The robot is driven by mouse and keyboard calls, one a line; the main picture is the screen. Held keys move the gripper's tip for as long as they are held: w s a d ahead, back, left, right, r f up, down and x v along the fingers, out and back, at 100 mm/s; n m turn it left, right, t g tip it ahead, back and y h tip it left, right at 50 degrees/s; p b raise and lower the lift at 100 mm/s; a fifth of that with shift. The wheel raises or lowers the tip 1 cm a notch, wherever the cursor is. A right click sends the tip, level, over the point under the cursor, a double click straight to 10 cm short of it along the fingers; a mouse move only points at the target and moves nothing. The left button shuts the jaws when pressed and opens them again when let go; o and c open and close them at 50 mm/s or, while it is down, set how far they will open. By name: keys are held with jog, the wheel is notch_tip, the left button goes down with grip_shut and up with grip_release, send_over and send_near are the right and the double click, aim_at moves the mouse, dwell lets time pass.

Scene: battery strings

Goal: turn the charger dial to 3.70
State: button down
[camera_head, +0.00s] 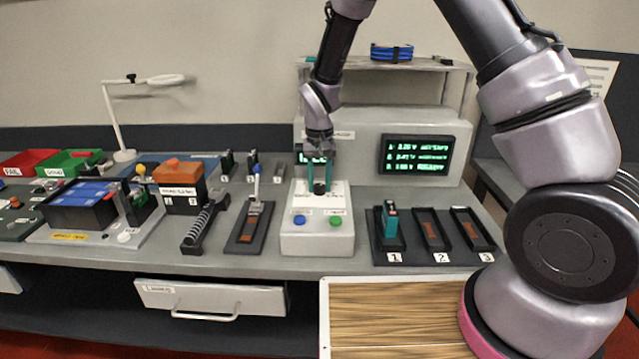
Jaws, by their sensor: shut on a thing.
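The charger (390,138) is a large light-grey box at the back of the bench, with a dark screen (418,154) of green text lines at its right. A second small green display (309,158) is mostly hidden behind my gripper. A white control box (317,234) with a blue and a green button stands in front. My gripper (320,186) points down over the top of this box, its teal fingers shut on the small dark dial (319,187). The dial is largely hidden between the fingers, and its setting cannot be read.
Three numbered dark slots (431,232) lie to the right, with a teal cell (389,221) in slot 1. A dark tray (248,228) with an upright blue-tipped tool is left of the control box. An orange box (180,187) and a battery pack (82,204) stand farther left.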

aim_at(319, 186)
jog(key=m, duration=0.5)
jog(key=shift+m, duration=2.5)
jog(key=shift+c, duration=2.3)
grip_release()
jog(key=shift+r, duration=0.15)
notch_tip(319, 186, up, 10)
jog(key=shift+r, duration=0.25)
